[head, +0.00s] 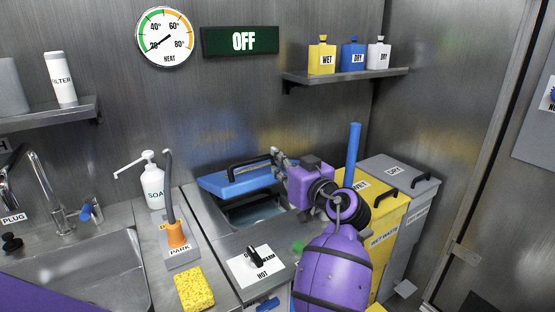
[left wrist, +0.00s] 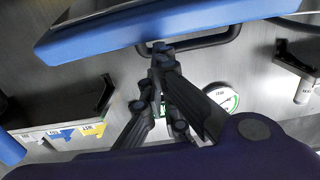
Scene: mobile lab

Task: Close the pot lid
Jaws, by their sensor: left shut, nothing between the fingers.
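The blue pot lid (head: 225,184) with a black handle (head: 248,162) sits at the back of the pot (head: 258,214), which stands open in front of it with liquid showing inside. The lid also shows large at the top of the left wrist view (left wrist: 180,28), with its handle (left wrist: 205,42) below the blue edge. My left gripper (head: 276,156) is at the right end of the handle, its fingers closed with nothing between them. Its fingertips (left wrist: 161,48) appear close to the handle; I cannot tell if they touch. My right gripper is out of view.
The yellow bin (head: 390,225) and grey bin (head: 415,190) stand right of the pot. A soap bottle (head: 152,186), orange-based tool (head: 176,235), yellow sponge (head: 194,290) and sink (head: 95,280) are left.

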